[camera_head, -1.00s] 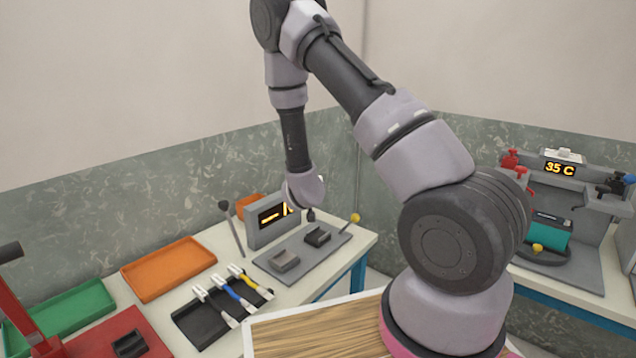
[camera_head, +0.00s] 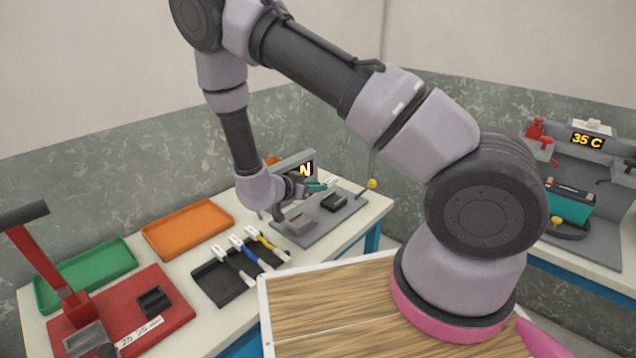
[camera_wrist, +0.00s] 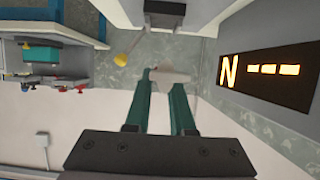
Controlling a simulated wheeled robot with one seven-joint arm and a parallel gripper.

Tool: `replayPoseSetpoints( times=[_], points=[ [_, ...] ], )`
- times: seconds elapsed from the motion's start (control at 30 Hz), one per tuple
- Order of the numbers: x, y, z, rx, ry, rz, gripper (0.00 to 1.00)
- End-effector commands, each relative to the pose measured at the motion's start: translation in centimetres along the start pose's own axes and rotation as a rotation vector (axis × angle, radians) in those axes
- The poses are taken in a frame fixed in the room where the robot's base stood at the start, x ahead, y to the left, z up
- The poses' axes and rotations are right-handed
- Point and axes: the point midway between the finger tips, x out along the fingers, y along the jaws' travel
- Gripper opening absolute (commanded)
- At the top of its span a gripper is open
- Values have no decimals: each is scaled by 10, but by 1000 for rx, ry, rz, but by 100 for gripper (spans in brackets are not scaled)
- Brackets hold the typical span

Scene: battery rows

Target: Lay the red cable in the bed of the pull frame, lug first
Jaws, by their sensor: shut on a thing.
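My gripper (camera_head: 318,187) has teal fingers and hangs sideways over the pull frame. In the wrist view its fingertips (camera_wrist: 168,77) are shut on a pale, lug-like piece (camera_wrist: 172,76). The pull frame has a grey base plate (camera_head: 318,226), a near dark-grey block (camera_head: 299,223) and a far block (camera_head: 333,202). Which one is the bed I cannot tell. Its display (camera_head: 306,170) reads "N" and dashes, clearer in the wrist view (camera_wrist: 265,70). The gripper is above the blocks, apart from them.
A black tray (camera_head: 222,287) holds cables with white lugs, blue and yellow among them. Orange (camera_head: 187,228) and green (camera_head: 88,272) trays and a red press (camera_head: 115,312) stand left. A yellow-knobbed lever (camera_head: 372,184) rises at the frame's far end. A second bench with a teal battery (camera_head: 569,204) is right.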

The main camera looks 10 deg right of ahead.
Motion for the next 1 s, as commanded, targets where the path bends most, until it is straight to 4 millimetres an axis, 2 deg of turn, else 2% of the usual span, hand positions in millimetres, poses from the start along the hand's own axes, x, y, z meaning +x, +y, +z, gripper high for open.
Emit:
replayPoseSetpoints(
  times=[0.33, 1.0],
  points=[
    [2, 0, 4, -2, 1, 0, 0],
    [21, 0, 52, -2, 0, 0, 0]
  ],
)
